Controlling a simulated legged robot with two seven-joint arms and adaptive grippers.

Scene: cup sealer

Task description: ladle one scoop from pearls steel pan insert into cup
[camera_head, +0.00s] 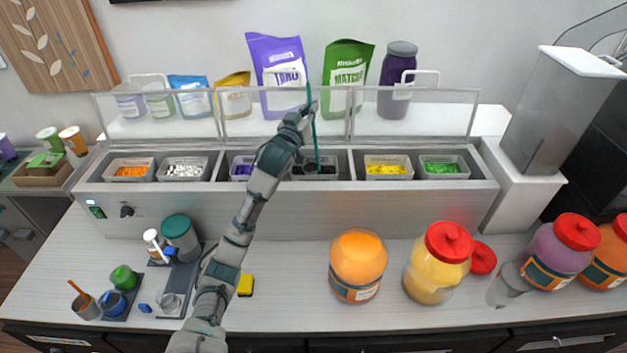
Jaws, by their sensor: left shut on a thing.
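My left gripper (306,112) is shut on a ladle with a thin teal handle (314,138), above the steel counter unit. The handle runs down steeply, and its bowl end is at the pearls pan insert (334,160), which holds dark pearls. I cannot tell whether the bowl has pearls in it. A small clear vessel that looks like the cup (171,301) stands on a dark tray at front left; it is small and hard to make out. My right gripper is not in view.
Neighbouring inserts hold orange (130,171), white (184,169), purple (242,168), yellow (388,168) and green (443,167) toppings. A clear guard (415,115) stands behind them. Large jars (357,265) fill the counter's right; a yellow block (245,285) lies beside my arm.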

